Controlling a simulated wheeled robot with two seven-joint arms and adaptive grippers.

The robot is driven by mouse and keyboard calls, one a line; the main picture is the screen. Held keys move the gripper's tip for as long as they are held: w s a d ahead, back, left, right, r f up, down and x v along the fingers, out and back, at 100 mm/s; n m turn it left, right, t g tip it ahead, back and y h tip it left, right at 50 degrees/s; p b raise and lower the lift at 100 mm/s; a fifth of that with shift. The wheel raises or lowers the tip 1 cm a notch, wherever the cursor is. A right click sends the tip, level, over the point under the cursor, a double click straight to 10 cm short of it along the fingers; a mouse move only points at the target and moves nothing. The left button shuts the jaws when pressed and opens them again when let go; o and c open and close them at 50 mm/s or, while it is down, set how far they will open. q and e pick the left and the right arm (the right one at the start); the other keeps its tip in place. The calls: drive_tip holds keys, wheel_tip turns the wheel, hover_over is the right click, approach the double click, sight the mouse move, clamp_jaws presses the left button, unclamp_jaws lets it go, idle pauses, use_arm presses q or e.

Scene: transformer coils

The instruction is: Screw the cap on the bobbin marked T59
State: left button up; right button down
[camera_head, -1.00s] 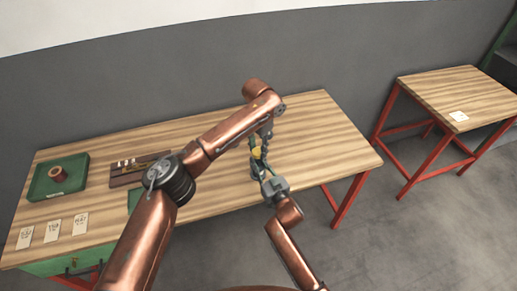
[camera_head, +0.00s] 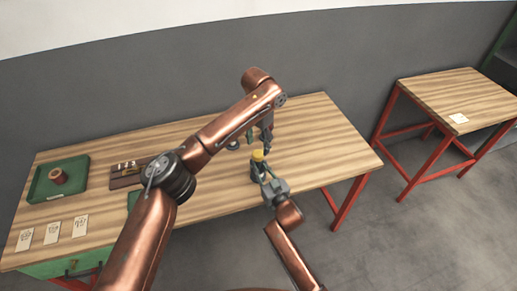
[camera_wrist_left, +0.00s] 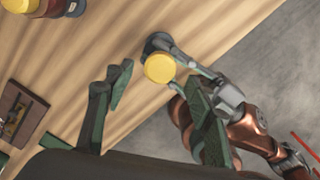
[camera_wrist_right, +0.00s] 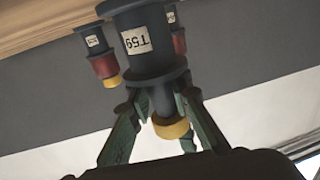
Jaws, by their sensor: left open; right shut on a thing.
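The bobbin marked T59 (camera_wrist_right: 143,50) is dark grey with a white label, seen upside down in the right wrist view. A yellow cap (camera_wrist_right: 171,128) sits at its end, in line with it; I cannot tell how tight it is. My right gripper (camera_wrist_right: 168,108) is shut on the bobbin near the capped end. In the head view the yellow cap (camera_head: 258,155) tops the bobbin (camera_head: 256,172), beside my right gripper (camera_head: 268,178). My left gripper (camera_head: 266,146) is open and empty above the cap. The left wrist view shows the cap (camera_wrist_left: 160,68) between its spread fingers (camera_wrist_left: 158,80), apart from them.
Other bobbins with red windings and yellow caps stand behind (camera_wrist_right: 104,62). A green tray (camera_head: 45,192) holds a copper-coloured coil (camera_head: 58,175). A dark wooden rack (camera_head: 125,182) and several paper cards (camera_head: 52,232) lie at left. The table's right end (camera_head: 340,150) is clear.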

use_arm(q)
drive_tip(key=shift+r, duration=0.1)
use_arm(e)
drive_tip(key=shift+f, duration=0.1)
use_arm(q)
drive_tip(key=o, duration=0.6)
wheel_tip(320, 180, up, 8)
drive_tip(key=shift+f, duration=0.25)
use_arm(e)
drive_tip(key=c, duration=1.7)
unclamp_jaws()
drive_tip(key=v, duration=1.2)
